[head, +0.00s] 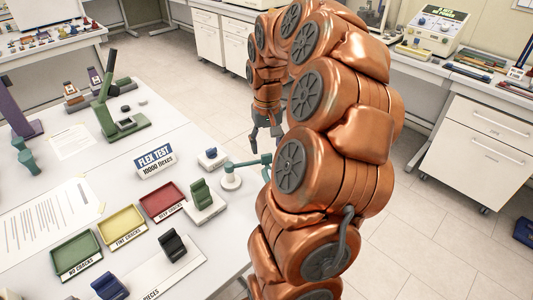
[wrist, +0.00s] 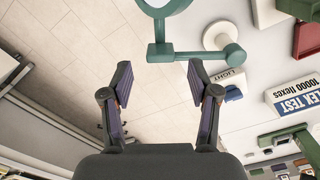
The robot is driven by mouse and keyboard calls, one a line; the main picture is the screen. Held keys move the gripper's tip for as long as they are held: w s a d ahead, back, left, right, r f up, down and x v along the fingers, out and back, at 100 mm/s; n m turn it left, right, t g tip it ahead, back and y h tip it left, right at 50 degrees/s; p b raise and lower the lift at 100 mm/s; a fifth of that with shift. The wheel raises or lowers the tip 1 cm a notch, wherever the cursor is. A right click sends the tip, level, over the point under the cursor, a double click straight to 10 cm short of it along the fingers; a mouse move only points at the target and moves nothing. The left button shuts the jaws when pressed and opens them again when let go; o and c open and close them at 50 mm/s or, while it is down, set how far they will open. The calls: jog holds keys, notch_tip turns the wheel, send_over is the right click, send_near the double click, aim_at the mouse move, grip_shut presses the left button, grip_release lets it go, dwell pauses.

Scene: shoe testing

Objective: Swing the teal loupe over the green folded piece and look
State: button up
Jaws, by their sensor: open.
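The green folded piece (head: 202,193) sits on a white block left of the loupe base. It shows partly at the wrist view's top right (wrist: 300,8). My gripper (wrist: 160,68) is open and empty, apart from the bar.
Red (head: 163,203), yellow (head: 121,229) and green (head: 78,253) trays lie left of the green piece. A flex test sign (head: 155,160) and a small light box with a blue top (head: 212,157) stand behind it. Black (head: 172,245) and blue (head: 110,286) pieces are nearer.

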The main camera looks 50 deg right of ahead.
aim_at(266, 155)
jog(key=shift+f+p, duration=0.65)
jog(key=shift+f, duration=1.65)
grip_shut()
